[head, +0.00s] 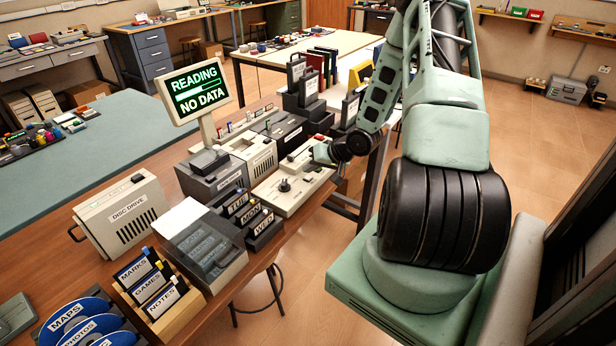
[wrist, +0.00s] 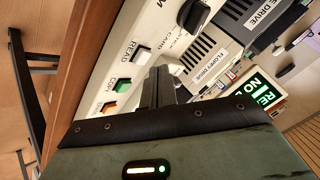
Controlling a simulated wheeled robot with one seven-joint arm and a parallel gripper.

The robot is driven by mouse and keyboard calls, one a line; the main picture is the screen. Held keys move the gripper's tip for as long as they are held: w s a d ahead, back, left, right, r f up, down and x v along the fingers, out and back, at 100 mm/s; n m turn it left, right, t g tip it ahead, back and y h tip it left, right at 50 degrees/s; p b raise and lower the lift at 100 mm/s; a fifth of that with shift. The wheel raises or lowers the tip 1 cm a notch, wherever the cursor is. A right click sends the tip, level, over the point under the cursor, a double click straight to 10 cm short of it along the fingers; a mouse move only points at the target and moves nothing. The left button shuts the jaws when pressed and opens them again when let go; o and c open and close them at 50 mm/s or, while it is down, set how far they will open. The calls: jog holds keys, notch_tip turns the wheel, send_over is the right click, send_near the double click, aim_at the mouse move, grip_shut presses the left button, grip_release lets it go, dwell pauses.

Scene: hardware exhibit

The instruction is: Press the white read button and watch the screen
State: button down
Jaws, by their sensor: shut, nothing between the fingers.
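The white read button (wrist: 142,56) sits on a pale control panel beside the label READ in the wrist view. My gripper (wrist: 160,78) is shut and empty, with its fingertips over the panel just beside the button; I cannot tell whether they touch it. In the head view my gripper (head: 322,154) is low over the right end of the panel (head: 275,201), and the button is not distinguishable there. The screen (head: 202,90) reads READING, with a bar, above NO DATA. Part of the screen (wrist: 264,94) also shows in the wrist view.
A green button (wrist: 124,86) and an orange button (wrist: 107,108) lie close to the white one. A dark knob (head: 284,185) stands on the panel. A disc drive (head: 125,217), disk boxes and a label rack (head: 160,295) crowd the bench.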

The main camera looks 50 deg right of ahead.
aim_at(309, 179)
notch_tip(309, 179, up, 5)
jog(key=p, duration=0.5)
dwell(0.8)
jog(key=shift+w+a+r, duration=0.15)
jog(key=shift+w+a, duration=0.1)
jog(key=shift+a, duration=0.05)
jog(key=w+a+r+n+g, duration=0.1)
jog(key=a+r+n+g, duration=0.4)
jog(key=a, duration=0.8)
jog(key=w+a+r+n, duration=0.1)
jog(key=a+r+n, duration=0.35)
jog(key=a, duration=0.75)
jog(key=s+a+r+n+g, duration=0.1)
jog(key=s+a+r, duration=0.2)
jog(key=s+a, duration=0.3)
jog(key=s+a+r+n+g+b, duration=0.1)
jog(key=s+a+r, duration=0.3)
jog(key=s, duration=0.6)
jog(key=s+a+r+n+g+h, duration=0.1)
jog(key=s+a+r+n+g, duration=0.1)
jog(key=s+a, duration=0.6)
jog(key=shift+a+r+n, duration=0.35)
jog(key=shift+r+n, duration=0.3)
jog(key=shift+r, duration=0.1)
